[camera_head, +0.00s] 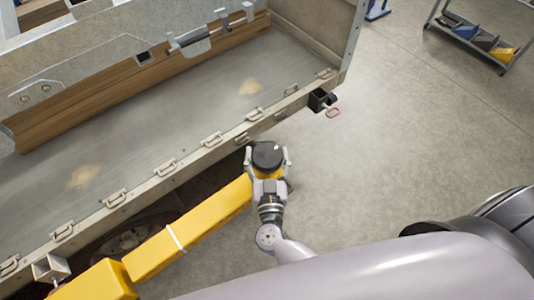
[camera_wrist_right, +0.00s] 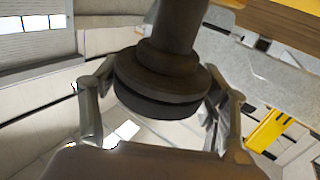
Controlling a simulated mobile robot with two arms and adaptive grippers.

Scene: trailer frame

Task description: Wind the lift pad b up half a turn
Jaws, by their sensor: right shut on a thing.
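A round dark lift pad (camera_head: 267,154) sits at the end of a yellow lift arm (camera_head: 217,212), just outside the trailer's lower side rail. My right gripper (camera_head: 268,161) has one finger on each side of the pad and is shut on it. In the right wrist view, the pad (camera_wrist_right: 160,88) is a stepped dark disc with a thick round stem, between the two fingers of my right gripper (camera_wrist_right: 160,101). No letter shows on the pad. My left gripper is not in view.
The trailer frame's side rail (camera_head: 213,147) with several tie-down loops runs diagonally above the yellow arm. A wheel (camera_head: 125,238) is partly hidden below.

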